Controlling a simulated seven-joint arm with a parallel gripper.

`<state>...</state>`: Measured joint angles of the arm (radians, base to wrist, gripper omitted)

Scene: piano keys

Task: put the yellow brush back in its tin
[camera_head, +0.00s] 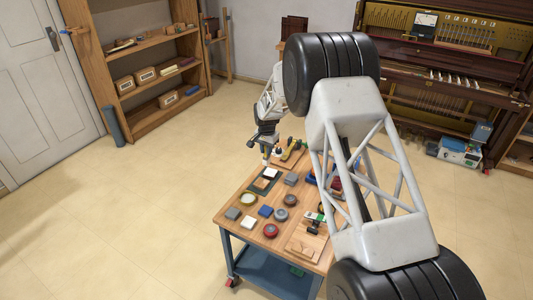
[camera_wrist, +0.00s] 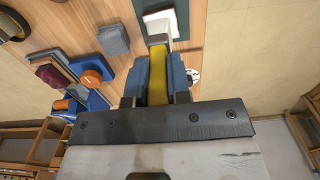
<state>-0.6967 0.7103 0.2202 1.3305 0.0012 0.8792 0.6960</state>
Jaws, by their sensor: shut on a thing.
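The yellow brush (camera_wrist: 159,66) is held between the two blue-grey fingers of my gripper (camera_wrist: 160,80) in the wrist view. In the head view my gripper (camera_head: 265,148) is above the far left edge of the workbench, close to the dark mat (camera_head: 262,183). The brush is too small there to make out clearly. I cannot pick out its tin for certain in either view.
A grey block (camera_wrist: 113,40) and an orange knob (camera_wrist: 91,78) lie left of my gripper. Floor left of the bench is clear.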

